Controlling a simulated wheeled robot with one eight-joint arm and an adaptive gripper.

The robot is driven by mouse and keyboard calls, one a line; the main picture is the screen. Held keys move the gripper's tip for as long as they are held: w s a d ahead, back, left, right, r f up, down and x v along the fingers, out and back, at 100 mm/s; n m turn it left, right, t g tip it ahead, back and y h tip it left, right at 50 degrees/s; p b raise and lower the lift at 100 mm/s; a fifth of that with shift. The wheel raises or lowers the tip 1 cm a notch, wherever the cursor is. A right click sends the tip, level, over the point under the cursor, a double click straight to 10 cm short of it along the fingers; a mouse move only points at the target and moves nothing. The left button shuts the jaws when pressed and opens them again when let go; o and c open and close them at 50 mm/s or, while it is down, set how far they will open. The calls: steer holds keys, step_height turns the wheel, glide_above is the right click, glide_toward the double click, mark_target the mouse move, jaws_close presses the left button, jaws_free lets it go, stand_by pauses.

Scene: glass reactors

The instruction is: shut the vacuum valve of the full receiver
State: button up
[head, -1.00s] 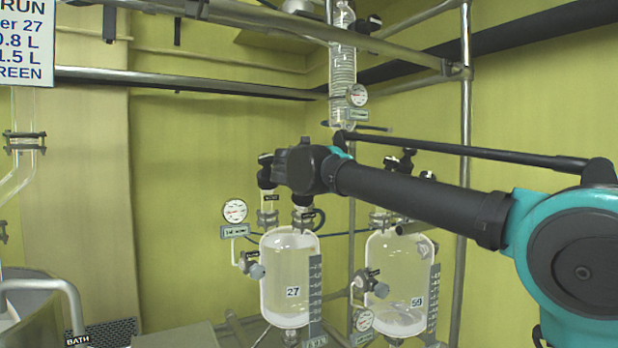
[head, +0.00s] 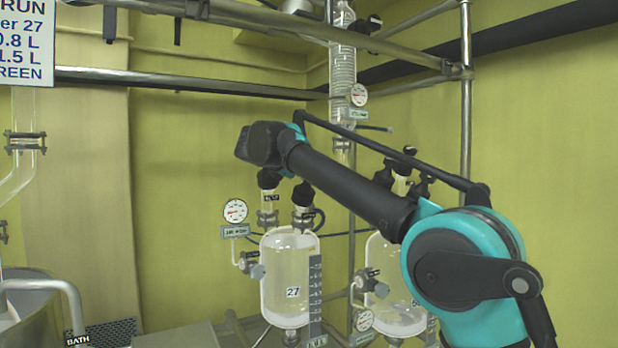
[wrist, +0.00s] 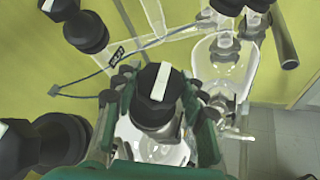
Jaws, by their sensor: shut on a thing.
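Receiver 27 (head: 290,268) is a clear glass vessel with a scale strip on its right side. It looks pale throughout, and its liquid level is hard to tell. Two black-capped valves stand on its top, the left one (head: 268,180) and the right one (head: 303,194). In the wrist view, my gripper (wrist: 160,95) has its green fingers closed on either side of a black valve knob (wrist: 156,108). The knob's white bar runs nearly up and down in the picture. A glass vessel (wrist: 150,150) shows below it. The fingers cannot be made out in the head view.
A second receiver (head: 385,300) stands to the right, partly behind my arm. A gauge (head: 235,211) is left of receiver 27. Other black knobs (wrist: 85,32) lie close to my gripper's left. Metal rails (head: 200,82) cross behind. A glass coil (head: 343,75) hangs above.

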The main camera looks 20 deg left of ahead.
stand_by(0.3)
steer(key=o, duration=1.2)
steer(key=shift+c, duration=0.2)
steer(key=v, duration=1.2)
